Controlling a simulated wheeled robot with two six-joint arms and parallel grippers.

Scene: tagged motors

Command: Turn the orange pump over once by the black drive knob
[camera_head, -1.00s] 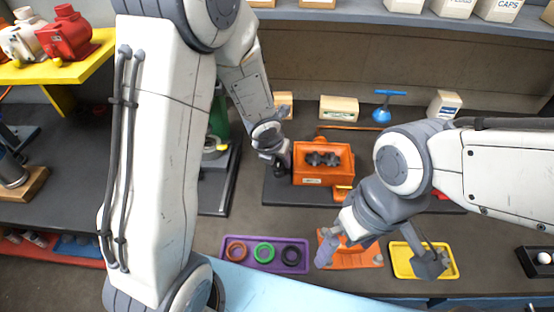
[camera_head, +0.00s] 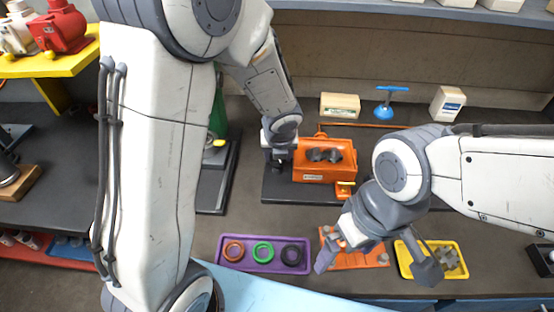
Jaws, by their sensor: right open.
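The orange pump (camera_head: 325,170) stands on a dark base plate (camera_head: 300,196) at the back middle of the bench. Two dark lobed parts (camera_head: 323,154) show in its open top. My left gripper (camera_head: 278,162) points down beside the pump's left end. Its fingers are small and dark here, and I cannot see whether they are open or touch anything. I cannot make out the black drive knob apart from the gripper at that end. My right gripper (camera_head: 377,262) is open and empty, its fingers spread wide above the front trays.
A purple tray (camera_head: 230,263) holds orange, green and black rings. An orange tray (camera_head: 376,263) and a yellow tray (camera_head: 405,268) lie under my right gripper. A blue T-handled tool (camera_head: 384,110) and small boxes stand behind the pump. A red pump (camera_head: 63,30) sits on a yellow stand.

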